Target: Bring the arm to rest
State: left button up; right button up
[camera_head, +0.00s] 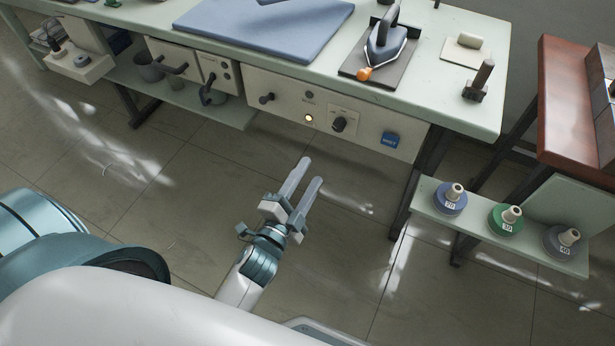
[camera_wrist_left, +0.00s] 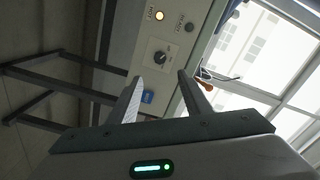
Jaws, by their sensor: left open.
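My left gripper (camera_head: 306,180) is in front of the workbench, over the tiled floor. Its two fingers are parallel with a gap between them, and nothing is between them. In the left wrist view the gripper (camera_wrist_left: 158,84) also shows two spread, empty fingers, with the bench's control panel (camera_wrist_left: 166,50) beyond. My right gripper is in neither view.
The pale green workbench (camera_head: 470,105) carries a blue pad (camera_head: 262,28) and an iron (camera_head: 386,50) on a dark rest. Its front panel (camera_head: 285,104) has knobs, a lit lamp and a blue button. A low shelf (camera_head: 480,234) at right holds numbered weights. Floor (camera_head: 160,220) around the gripper is clear.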

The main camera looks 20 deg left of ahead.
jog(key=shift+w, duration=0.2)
pick_arm(q)
jog(key=s+d+f+n+g+p, duration=0.1)
jog(key=s+f+n+g+p, duration=0.35)
jog(key=f, duration=0.75)
jog(key=s+f+n+g+p, duration=0.35)
jog(key=s+f, duration=0.25)
jog(key=f, duration=0.7)
jog(key=s+f+n+g+p, duration=0.2)
jog(key=s+f+g, duration=0.2)
jog(key=s+f, duration=0.4)
jog(key=s, duration=0.3)
jog(key=shift+a+f+n+g+h, duration=0.2)
jog(key=shift+f+n+g+h, duration=0.1)
jog(key=shift+n, duration=0.1)
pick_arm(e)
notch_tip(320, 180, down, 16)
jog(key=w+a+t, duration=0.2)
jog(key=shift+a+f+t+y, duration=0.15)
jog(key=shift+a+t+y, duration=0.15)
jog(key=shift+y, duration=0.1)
